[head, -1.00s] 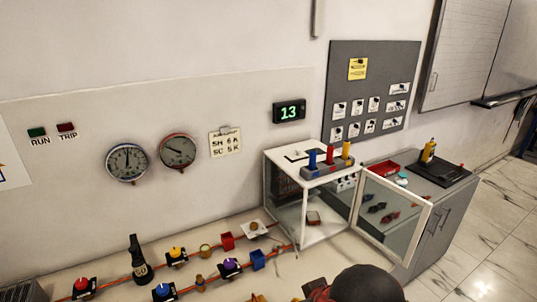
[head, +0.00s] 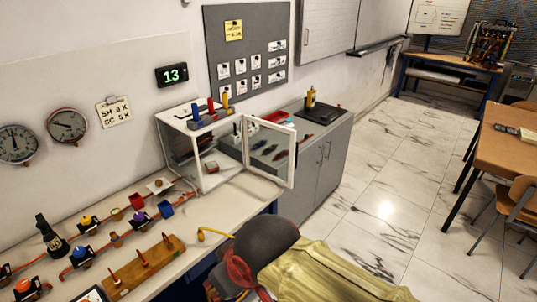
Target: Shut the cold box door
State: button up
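The cold box (head: 160,122) is a white-framed case with clear sides, standing at the right end of the bench against the wall. Its door (head: 292,160) is a clear pane in a white frame. The door stands wide open, swung out to the right from the box's front right edge. The front opening is uncovered, and a small reddish item (head: 211,167) shows inside. No gripper fingers can be made out. A dark rounded shape with red at its side and a yellowish sleeve-like part covers the bottom middle, below the door and apart from it in the picture.
Blue, red and yellow handled items (head: 210,112) stand on the box top. A grey cabinet (head: 313,165) carrying tools is behind the door. A wooden rack (head: 145,265) and a yellow hooked item (head: 213,233) are on the bench front. Marble floor (head: 400,190) is open at right.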

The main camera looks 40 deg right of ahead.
aim_at(294, 145)
jog(key=l+u, duration=0.1)
jog(key=u, duration=0.3)
jog(key=l+u, duration=0.1)
jog(key=u, duration=0.3)
jog(key=l+u, duration=0.1)
jog(key=u, duration=0.3)
jog(key=l+u, duration=0.1)
jog(key=u, duration=0.3)
jog(key=k+l, duration=0.15)
jog(key=l, duration=0.4)
jog(key=k+l, duration=0.2)
jog(key=l, duration=0.35)
jog(key=k+l, duration=0.15)
jog(key=l, duration=0.4)
jog(key=k+l, duration=0.15)
jog(key=l, duration=0.4)
jog(key=k+l, duration=0.15)
jog(key=l, duration=0.4)
jog(key=k+l, duration=0.2)
jog(key=l, duration=0.35)
jog(key=k+l, duration=0.15)
jog(key=l, duration=0.4)
jog(key=k+l, duration=0.15)
jog(key=l, duration=0.45)
jog(key=k+j+u, duration=0.15)
jog(key=j+u, duration=0.15)
jog(key=j, duration=0.2)
jog(key=k, duration=0.05)
